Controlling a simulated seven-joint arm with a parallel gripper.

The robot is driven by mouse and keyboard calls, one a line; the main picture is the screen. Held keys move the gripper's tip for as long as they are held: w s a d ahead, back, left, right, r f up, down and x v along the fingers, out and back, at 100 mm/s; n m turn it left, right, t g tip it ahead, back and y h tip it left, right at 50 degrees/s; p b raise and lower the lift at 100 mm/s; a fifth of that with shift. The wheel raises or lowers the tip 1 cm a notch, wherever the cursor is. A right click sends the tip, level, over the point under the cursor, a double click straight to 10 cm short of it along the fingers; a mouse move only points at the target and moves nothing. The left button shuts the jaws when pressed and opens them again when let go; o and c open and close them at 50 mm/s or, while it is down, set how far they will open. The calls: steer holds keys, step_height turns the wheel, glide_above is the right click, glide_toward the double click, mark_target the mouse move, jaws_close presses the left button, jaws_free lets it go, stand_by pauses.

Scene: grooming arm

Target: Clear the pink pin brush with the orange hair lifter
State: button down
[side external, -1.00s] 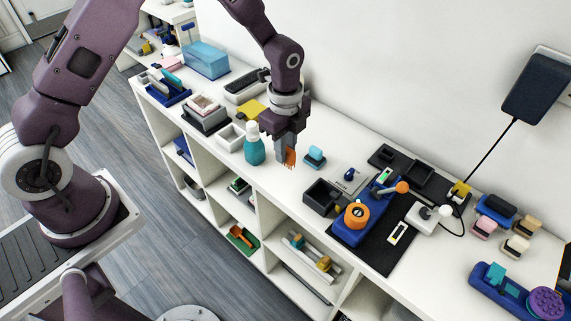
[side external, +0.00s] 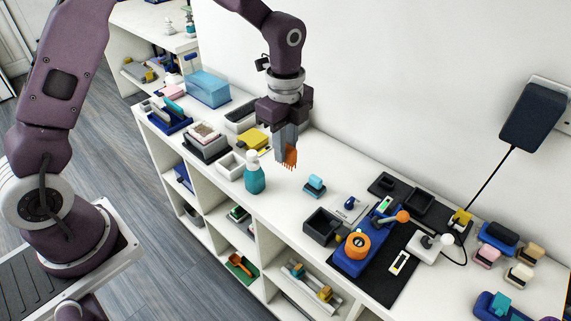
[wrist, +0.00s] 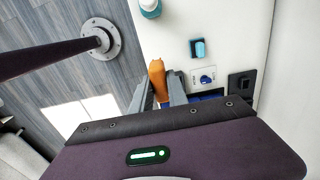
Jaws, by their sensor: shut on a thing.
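My gripper (side external: 287,142) is shut on the orange hair lifter (side external: 290,158), whose comb-like teeth point down above the white counter. A small pink brush-like block (side external: 486,257) sits at the right of the counter. Another pinkish piece (side external: 205,132) lies in a grey box at the left. I cannot tell which of these is the pink pin brush. The lifter is apart from both.
A teal bottle (side external: 255,178) and a cyan brush (side external: 314,184) stand near my gripper.

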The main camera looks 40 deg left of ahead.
step_height(320, 180, up, 3)
steer(key=shift+r, duration=0.1)
steer(key=w+a+n, duration=0.1)
steer(key=a+n, duration=1.7)
steer(key=a, duration=1.6)
steer(key=shift+w+d+f, duration=0.1)
steer(key=shift+d+f, duration=0.05)
steer(key=shift+f, duration=1.75)
steer(key=shift+w+d+f, duration=0.1)
steer(key=shift+f, duration=1.75)
steer(key=shift+w+d+f, duration=0.1)
steer(key=shift+d+f, duration=0.05)
steer(key=shift+f, duration=1.75)
steer(key=shift+f, duration=1)
steer(key=shift+s+a, duration=0.1)
steer(key=shift+a, duration=3.2)
steer(key=shift+d, duration=0.1)
